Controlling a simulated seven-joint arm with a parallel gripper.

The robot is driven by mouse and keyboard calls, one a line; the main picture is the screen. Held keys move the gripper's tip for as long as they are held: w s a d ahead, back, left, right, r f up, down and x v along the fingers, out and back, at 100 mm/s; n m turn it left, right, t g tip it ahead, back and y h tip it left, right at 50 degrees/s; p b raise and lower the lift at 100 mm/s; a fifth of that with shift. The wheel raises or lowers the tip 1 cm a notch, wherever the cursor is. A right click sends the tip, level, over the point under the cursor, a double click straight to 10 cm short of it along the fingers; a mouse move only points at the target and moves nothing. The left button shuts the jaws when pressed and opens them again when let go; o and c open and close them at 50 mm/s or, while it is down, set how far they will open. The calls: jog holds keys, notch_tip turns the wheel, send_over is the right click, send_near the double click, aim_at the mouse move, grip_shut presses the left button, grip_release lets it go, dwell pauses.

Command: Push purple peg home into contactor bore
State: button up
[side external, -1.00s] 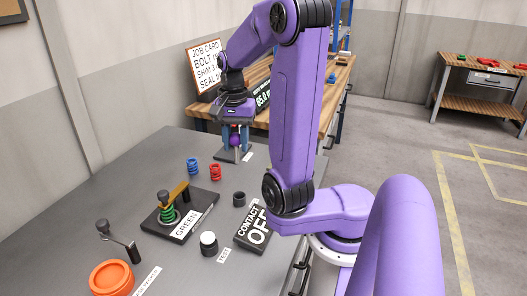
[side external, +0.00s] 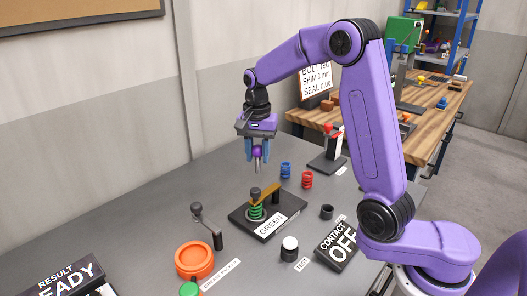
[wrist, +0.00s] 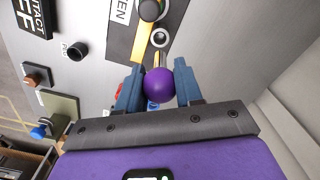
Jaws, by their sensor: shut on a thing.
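The purple peg (side external: 257,153) has a round purple head and a metal shank pointing down. My gripper (side external: 257,150) is shut on it and holds it in the air above the black plate (side external: 238,217) labelled GREEN. In the wrist view the round head (wrist: 159,82) sits between the two blue fingers and hides most of the shank.
A crank (side external: 207,225) and an orange ring (side external: 194,260) are at left front. The CONTACT OFF sign (side external: 338,243) and a white-topped cylinder (side external: 289,249) are at right front.

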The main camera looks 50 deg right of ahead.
aim_at(258, 172)
jog(key=shift+f, duration=2.9)
jog(key=shift+f, duration=1.25)
dwell(0.3)
jog(key=shift+r, duration=0.95)
jog(key=shift+f, duration=1.2)
dwell(1.2)
jog(key=o, duration=1.2)
jog(key=shift+c, duration=0.2)
